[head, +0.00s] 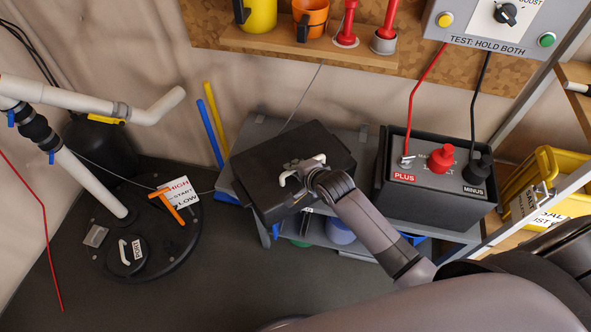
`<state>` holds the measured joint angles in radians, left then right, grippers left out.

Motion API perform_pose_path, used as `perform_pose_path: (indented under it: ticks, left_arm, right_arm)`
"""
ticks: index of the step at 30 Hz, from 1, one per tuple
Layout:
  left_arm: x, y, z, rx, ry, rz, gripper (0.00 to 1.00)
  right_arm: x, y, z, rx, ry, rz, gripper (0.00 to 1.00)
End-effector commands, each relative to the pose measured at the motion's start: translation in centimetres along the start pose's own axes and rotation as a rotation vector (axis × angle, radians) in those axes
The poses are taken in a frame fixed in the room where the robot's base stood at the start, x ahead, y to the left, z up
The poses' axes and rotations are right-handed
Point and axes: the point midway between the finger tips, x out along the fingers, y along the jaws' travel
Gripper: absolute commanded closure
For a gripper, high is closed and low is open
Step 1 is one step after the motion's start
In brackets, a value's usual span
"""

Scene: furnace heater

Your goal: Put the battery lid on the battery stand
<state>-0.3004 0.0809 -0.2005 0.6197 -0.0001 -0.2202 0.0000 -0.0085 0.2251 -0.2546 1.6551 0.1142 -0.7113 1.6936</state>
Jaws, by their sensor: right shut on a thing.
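The battery lid (265,170) is a flat black rectangular cover with a pale handle on top. My right gripper (308,173) is shut on that handle, and its wrist hides part of the lid. The lid is over the left part of the grey battery stand (367,160), slightly turned to it. I cannot tell whether it touches the stand or hangs just above it. The open black battery (430,208) stands on the right part of the stand, with its PLUS and MINUS terminals showing. My left gripper is not in view.
A test panel (470,35) with red and black cables to the battery hangs above. A wooden shelf (270,42) holds mugs and red tools. A yellow crate (562,170) stands at right. A round black unit (180,240) with white pipes stands at left. The floor between is clear.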

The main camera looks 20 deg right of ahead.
Motion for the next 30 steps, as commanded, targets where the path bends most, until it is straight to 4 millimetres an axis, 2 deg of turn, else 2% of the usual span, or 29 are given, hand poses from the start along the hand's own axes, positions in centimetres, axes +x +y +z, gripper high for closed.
perform_pose_path:
  ticks: [5, 6, 14, 25, 30]
  left_arm:
    - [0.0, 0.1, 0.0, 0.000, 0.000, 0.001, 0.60]
    - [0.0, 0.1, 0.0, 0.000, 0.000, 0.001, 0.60]
    - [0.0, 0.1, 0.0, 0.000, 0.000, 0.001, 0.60]
    - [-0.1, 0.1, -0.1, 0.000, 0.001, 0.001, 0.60]
    - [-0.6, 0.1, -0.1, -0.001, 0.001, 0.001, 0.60]
  right_arm:
    - [0.0, -0.1, 0.0, 0.000, 0.000, -0.001, 1.00]
    - [0.1, 0.3, 0.0, 0.001, 0.000, 0.008, 0.86]
    - [0.0, 0.2, 0.0, 0.001, 0.000, 0.005, 0.69]
    - [-0.3, 0.1, 0.0, 0.001, 0.000, 0.004, 0.68]
    - [-2.3, 0.1, 0.1, 0.002, -0.001, 0.003, 0.68]
